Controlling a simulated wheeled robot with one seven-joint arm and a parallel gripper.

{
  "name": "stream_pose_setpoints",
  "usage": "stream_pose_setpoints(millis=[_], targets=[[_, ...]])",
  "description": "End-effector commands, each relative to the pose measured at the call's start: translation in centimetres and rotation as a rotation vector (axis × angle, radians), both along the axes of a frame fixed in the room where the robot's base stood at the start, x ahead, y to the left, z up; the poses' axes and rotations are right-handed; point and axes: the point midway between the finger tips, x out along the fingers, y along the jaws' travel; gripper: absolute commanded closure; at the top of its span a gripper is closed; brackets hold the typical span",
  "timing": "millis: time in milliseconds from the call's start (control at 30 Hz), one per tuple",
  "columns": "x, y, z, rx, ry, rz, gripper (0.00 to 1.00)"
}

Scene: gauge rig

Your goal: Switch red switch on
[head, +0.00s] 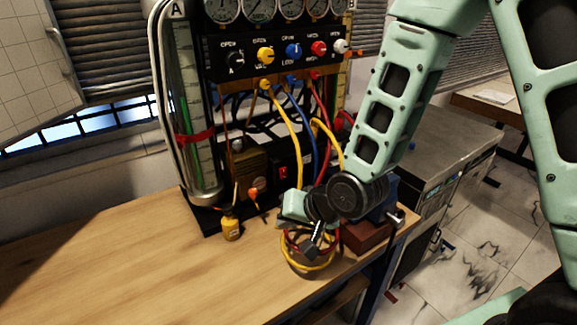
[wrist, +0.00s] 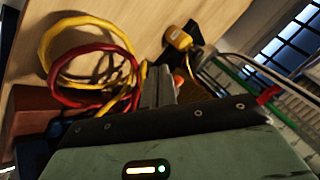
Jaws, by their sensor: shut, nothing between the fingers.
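The red switch (head: 283,172) is a small red rocker on the front of a black box at the foot of the gauge rig, seen in the head view. I cannot tell its position, and I cannot make it out in the wrist view. My gripper (head: 294,207) is in front of and below the switch, apart from it, over the table's edge area. Its fingers are mostly hidden by my wrist in the head view.
Hoses hang from the knob panel (head: 280,52) above the switch. A glass tube (head: 190,110) stands left; the table's left is clear.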

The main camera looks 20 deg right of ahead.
Motion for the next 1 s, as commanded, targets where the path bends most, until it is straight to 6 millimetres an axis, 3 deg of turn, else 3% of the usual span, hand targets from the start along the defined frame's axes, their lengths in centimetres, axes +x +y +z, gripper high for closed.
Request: stream_pose_setpoints(millis=[200,400,700,1000], targets=[[3.7,-2.7,-0.3,0.260,-0.083,-0.250,1.00],[5.7,-5.8,0.0,0.519,-0.168,-0.458,1.00],[6.1,-9.5,0.8,0.788,-0.263,-0.641,1.00],[6.1,-10.1,0.9,0.833,-0.282,-0.667,1.00]])
